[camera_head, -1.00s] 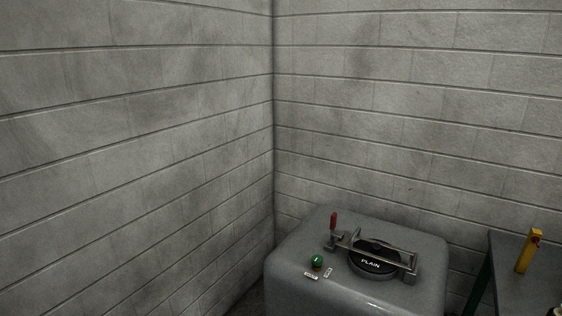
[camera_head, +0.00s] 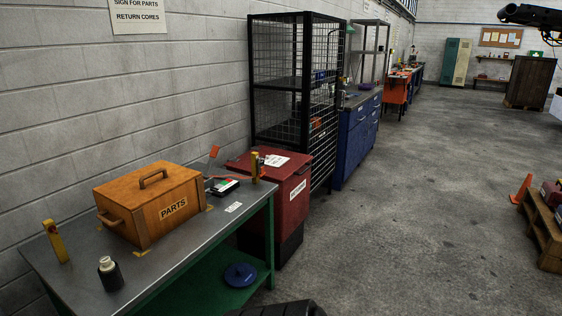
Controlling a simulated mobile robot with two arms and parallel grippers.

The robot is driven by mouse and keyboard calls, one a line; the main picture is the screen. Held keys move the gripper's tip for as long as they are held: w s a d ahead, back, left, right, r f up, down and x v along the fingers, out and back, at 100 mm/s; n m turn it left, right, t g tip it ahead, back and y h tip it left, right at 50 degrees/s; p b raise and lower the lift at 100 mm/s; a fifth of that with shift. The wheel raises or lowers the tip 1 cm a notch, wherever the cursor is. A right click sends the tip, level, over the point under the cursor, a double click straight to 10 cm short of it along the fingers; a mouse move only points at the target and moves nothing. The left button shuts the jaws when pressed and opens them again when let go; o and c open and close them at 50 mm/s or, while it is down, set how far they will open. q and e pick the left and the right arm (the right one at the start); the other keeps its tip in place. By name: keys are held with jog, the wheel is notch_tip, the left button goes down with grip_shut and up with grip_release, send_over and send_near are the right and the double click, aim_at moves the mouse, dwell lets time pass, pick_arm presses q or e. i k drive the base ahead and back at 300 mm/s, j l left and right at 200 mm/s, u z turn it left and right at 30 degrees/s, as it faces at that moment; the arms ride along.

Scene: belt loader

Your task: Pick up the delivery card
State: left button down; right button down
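No item is clearly marked as the delivery card. A small white card or label (camera_head: 234,207) lies flat near the right end of the grey workbench (camera_head: 85,283). A white sheet with print (camera_head: 273,160) lies on top of the red bin (camera_head: 292,186) beyond the bench; I cannot tell whether either one is the delivery card. I cannot make out either of my grippers. A dark shape shows at the bottom edge, and I cannot tell what it is.
A wooden PARTS box (camera_head: 148,202), a dark bottle (camera_head: 110,274) and yellow posts (camera_head: 56,242) stand on the bench. A black mesh cage (camera_head: 295,80) and blue cabinet (camera_head: 355,140) line the wall. Open floor (camera_head: 420,220) lies right, before a pallet (camera_head: 543,230) and cone (camera_head: 521,188).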

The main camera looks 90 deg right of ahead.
aim_at(272, 160)
jog(key=z, duration=2.75)
